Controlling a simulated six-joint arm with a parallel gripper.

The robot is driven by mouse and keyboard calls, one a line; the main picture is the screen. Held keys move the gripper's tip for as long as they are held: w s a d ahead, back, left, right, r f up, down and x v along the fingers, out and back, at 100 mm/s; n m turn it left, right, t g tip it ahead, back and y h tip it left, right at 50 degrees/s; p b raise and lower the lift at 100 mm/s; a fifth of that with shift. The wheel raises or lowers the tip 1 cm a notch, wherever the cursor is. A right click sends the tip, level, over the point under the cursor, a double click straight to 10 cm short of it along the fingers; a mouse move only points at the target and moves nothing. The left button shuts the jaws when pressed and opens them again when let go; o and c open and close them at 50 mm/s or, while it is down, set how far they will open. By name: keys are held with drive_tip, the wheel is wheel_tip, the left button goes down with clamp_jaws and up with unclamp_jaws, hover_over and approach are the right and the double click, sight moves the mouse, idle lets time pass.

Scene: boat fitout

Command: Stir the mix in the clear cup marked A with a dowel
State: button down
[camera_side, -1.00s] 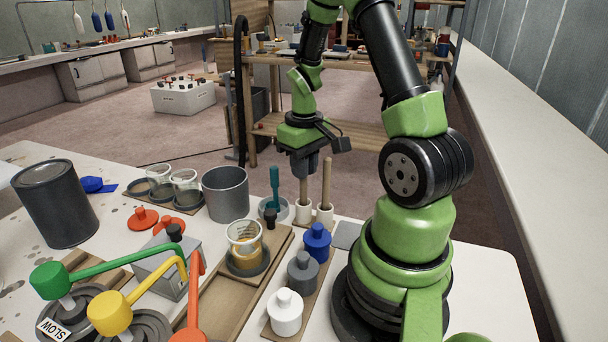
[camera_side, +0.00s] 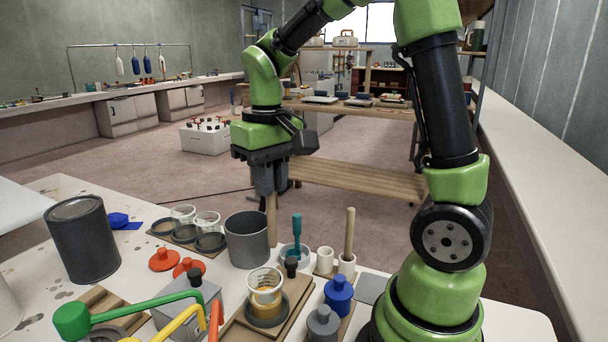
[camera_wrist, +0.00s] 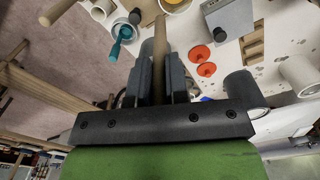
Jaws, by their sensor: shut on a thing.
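My gripper (camera_side: 269,188) is shut on a wooden dowel (camera_side: 271,222), held upright above the table. In the wrist view the dowel (camera_wrist: 160,36) sticks out from between the two fingers (camera_wrist: 158,78). In the side view its lower end is beside the right edge of the grey pot. A clear cup (camera_side: 265,281) with amber mix stands on a dark round base on a wooden board, nearer the camera than the dowel. No letter is readable on it. A second dowel (camera_side: 349,232) stands in a white holder (camera_side: 346,265); the white holder (camera_side: 324,261) beside it is empty.
The grey pot (camera_side: 246,240) and a teal tool (camera_side: 296,232) in a shallow dish stand close to the dowel. A grey box (camera_side: 186,304), green lever (camera_side: 130,310), orange knobs (camera_side: 165,259) and blue bottle (camera_side: 339,293) surround the cup. Clear cups (camera_side: 207,222) stand farther left.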

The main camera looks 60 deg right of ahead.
drive_tip(key=a+f, duration=0.3)
drive_tip(key=f, duration=0.8)
idle(0.8)
drive_tip(key=shift+f, duration=0.1)
drive_tip(key=shift+w, duration=0.15)
